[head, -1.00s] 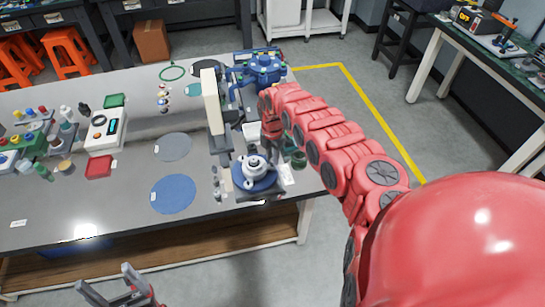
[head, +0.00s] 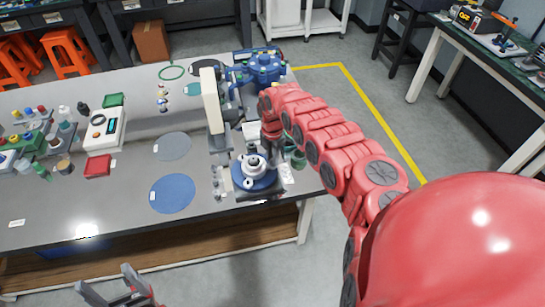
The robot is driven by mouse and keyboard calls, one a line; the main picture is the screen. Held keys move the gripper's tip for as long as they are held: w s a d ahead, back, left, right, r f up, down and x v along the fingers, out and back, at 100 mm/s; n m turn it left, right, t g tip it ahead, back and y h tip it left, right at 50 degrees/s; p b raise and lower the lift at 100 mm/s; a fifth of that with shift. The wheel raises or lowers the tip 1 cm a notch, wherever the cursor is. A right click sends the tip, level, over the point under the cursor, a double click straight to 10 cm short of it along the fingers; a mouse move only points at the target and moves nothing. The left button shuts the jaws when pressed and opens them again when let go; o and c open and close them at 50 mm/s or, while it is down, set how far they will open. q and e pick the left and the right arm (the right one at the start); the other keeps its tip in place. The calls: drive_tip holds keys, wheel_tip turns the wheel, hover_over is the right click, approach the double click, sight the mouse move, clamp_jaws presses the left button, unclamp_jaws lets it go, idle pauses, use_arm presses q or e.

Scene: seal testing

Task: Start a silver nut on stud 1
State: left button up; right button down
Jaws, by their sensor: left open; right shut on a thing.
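A pale grey flanged fitting (head: 253,167) stands on a round blue base (head: 262,182) near the table's front right corner. Its studs are too small to tell apart. My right gripper (head: 268,147) points down just behind the fitting. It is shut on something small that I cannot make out. No silver nut can be clearly told apart; small parts (head: 216,181) lie in a row left of the fitting. My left gripper (head: 104,284) is open and empty, low in front of the table, away from the fitting.
A tall cream and grey press-like stand (head: 212,105) rises just left of my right gripper. A blue housing (head: 260,70) is behind it. A blue round mat (head: 172,193) and a grey round mat (head: 172,147) lie clear on the table (head: 110,205).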

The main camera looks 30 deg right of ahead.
drive_tip(key=shift+f, duration=0.15)
idle(0.6)
drive_tip(key=shift+s+a+m, duration=0.1)
drive_tip(key=shift+m, duration=0.5)
drive_tip(key=shift+m+p, duration=0.6)
drive_tip(key=shift+m, duration=0.8)
drive_tip(key=shift+m, duration=0.5)
drive_tip(key=m+p, duration=0.1)
drive_tip(key=m, duration=0.2)
drive_tip(key=shift+s+f, duration=0.1)
